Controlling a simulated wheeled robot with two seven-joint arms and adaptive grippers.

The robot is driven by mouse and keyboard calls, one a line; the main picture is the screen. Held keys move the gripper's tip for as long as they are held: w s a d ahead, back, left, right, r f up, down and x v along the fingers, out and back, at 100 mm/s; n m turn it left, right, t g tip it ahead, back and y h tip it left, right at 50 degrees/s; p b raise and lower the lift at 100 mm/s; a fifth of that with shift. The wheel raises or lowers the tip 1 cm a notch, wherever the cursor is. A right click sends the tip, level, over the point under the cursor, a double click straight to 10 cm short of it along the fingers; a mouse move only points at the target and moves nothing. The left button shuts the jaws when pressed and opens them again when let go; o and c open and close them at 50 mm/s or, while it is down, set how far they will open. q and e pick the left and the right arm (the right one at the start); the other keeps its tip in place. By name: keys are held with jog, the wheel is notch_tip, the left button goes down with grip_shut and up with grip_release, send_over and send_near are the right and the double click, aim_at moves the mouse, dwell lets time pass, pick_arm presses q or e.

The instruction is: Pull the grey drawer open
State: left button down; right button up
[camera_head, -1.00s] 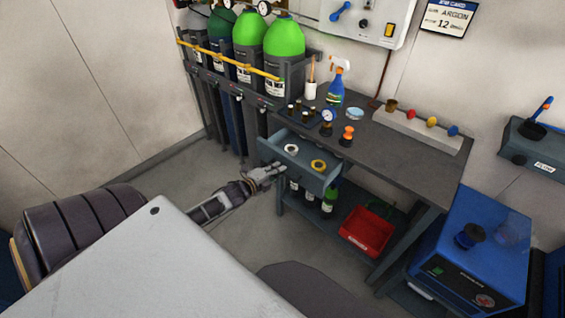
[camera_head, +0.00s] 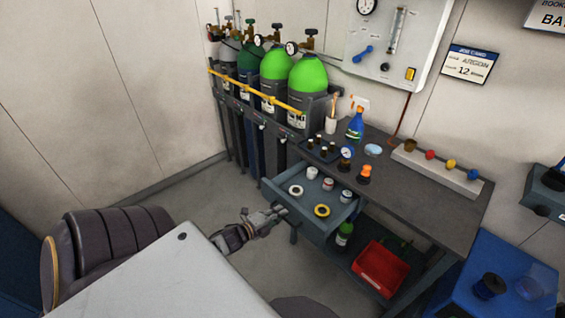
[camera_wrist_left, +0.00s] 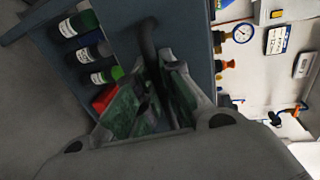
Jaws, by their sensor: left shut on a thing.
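The grey drawer (camera_head: 313,231) stands out from under the workbench top, open, with its inside showing. In it lie a white ring (camera_head: 296,190), a yellow ring (camera_head: 322,211) and several small tins (camera_head: 328,184). My left gripper (camera_head: 279,211) is at the drawer's front. In the left wrist view the fingers (camera_wrist_left: 163,75) are shut around the dark handle bar (camera_wrist_left: 148,38) on the drawer front (camera_wrist_left: 188,40). The fingers hide part of the handle. My right gripper is not in view.
The workbench (camera_head: 420,205) carries a spray bottle (camera_head: 356,125), gauges and a rack of coloured knobs. Below the drawer are green bottles (camera_head: 344,235) and a red bin (camera_head: 381,269). Gas cylinders (camera_head: 308,85) stand at the back left.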

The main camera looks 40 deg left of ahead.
pick_arm(q)
jog(key=shift+s, duration=0.15)
jog(key=c, duration=1.5)
grip_release()
jog(key=shift+v, duration=6)
jog(key=shift+a, duration=0.1)
